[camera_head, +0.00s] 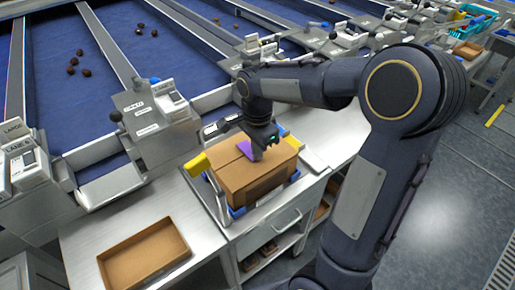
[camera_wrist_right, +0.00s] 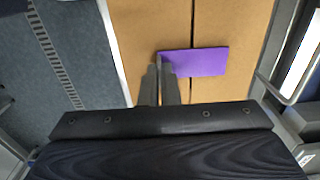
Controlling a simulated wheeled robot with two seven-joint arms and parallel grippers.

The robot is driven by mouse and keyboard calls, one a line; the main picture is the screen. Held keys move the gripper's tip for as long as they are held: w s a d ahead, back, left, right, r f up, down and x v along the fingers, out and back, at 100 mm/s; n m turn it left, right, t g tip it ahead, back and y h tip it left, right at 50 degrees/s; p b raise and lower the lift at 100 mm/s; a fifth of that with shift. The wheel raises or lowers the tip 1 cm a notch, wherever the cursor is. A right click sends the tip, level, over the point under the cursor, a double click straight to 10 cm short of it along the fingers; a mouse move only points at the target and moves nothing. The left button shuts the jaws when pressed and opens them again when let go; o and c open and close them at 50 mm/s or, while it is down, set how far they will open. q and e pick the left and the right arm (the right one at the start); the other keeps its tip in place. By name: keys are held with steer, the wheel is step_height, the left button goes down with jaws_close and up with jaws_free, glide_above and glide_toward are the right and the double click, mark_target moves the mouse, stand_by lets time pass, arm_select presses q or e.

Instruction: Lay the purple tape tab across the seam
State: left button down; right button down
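The brown cardboard box (camera_head: 262,178) stands closed on the bench in the head view; its top also fills the upper middle of the right wrist view (camera_wrist_right: 235,20). A dark seam (camera_wrist_right: 191,22) runs along the top between the flaps. The purple tape tab (camera_wrist_right: 208,62) spans the seam in the wrist view, and it shows in the head view (camera_head: 245,148). My right gripper (camera_wrist_right: 158,68) is over the box top, its fingers close together at the tab's left end, seemingly pinching it. Contact between tab and cardboard cannot be judged. My left gripper is not in view.
The box sits in a holder with a yellow block (camera_head: 196,165) at its left corner and blue parts. An empty brown tray (camera_head: 147,252) lies at the bench's front left. Lane machines (camera_head: 160,120) and blue sorting lanes (camera_head: 75,95) with dates lie behind.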

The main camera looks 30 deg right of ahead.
steer(key=shift+f, duration=0.15)
steer(key=c, duration=1.6)
jaws_free()
steer(key=shift+c, duration=0.6)
steer(key=shift+r+p, duration=3)
steer(key=shift+r, duration=0.55)
